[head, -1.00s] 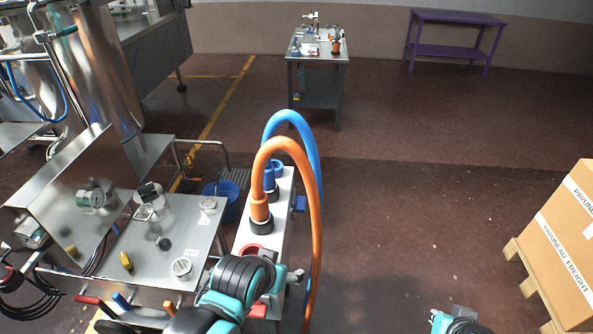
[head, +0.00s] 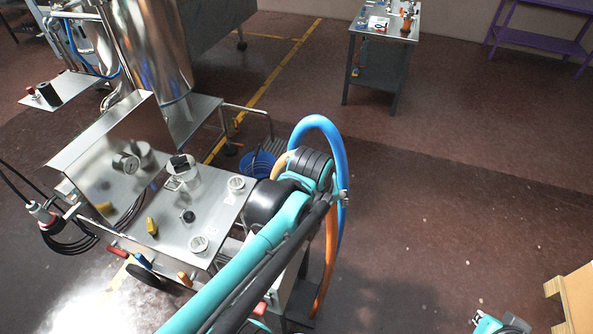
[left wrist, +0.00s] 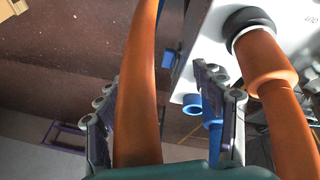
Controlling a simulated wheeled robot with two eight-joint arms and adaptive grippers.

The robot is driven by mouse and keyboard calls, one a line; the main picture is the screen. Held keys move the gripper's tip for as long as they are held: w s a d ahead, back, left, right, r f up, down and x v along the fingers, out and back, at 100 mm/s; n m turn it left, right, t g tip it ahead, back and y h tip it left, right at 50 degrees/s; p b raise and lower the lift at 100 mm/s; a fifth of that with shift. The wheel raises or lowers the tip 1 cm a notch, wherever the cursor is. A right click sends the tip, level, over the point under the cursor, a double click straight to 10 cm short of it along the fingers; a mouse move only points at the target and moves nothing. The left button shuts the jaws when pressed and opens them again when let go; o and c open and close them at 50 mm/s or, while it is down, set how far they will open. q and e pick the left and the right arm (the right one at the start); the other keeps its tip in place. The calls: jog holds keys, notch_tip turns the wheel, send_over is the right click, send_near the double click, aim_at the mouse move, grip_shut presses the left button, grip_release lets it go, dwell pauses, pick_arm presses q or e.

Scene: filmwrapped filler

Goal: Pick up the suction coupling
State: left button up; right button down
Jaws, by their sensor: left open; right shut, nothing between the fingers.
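In the left wrist view an orange coupling (left wrist: 265,65) stands on a white surface (left wrist: 207,45), with a black ring at its base and an orange hose (left wrist: 137,90) running from it. A blue coupling (left wrist: 193,103) shows beyond. The views do not label which one is the suction coupling. My left gripper (left wrist: 162,100) is open, its fingers on either side of a stretch of the orange hose, left of the orange coupling; contact cannot be told. In the head view my left arm hides the couplings. My right gripper (head: 500,325) is shut at the bottom edge, partly cut off, far from them.
A blue hose (head: 328,128) arches up beside my left arm. A steel panel (head: 205,210) with gauges and knobs lies left of it. A steel table (head: 379,50) stands at the back, and a carton on a pallet (head: 575,300) at lower right. The floor between is clear.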

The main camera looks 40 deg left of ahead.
pick_arm(q)
jog(key=w+a+r+n+g+p, duration=0.1)
jog(key=w+a+n+p, duration=0.1)
jog(key=a+n+p, duration=0.1)
jog(key=w+a+r+n+g+p, duration=0.1)
jog(key=w+a+n+p, duration=0.1)
jog(key=a+n, duration=0.4)
jog(key=w+a+r+n+g+p, duration=0.1)
jog(key=w+a+n+g+p, duration=0.1)
jog(key=a+n+p, duration=0.2)
jog(key=shift+w+a+r+n+h+p, duration=0.3)
jog(key=shift+a+n+p, duration=0.1)
jog(key=shift+p, duration=0.15)
jog(key=shift+a+f+n+g, duration=0.3)
jog(key=shift+a+n, duration=0.25)
jog(key=shift+n, duration=0.05)
notch_tip(320, 180, down, 8)
jog(key=shift+r+b, duration=0.1)
jog(key=shift+b, duration=0.8)
grip_shut()
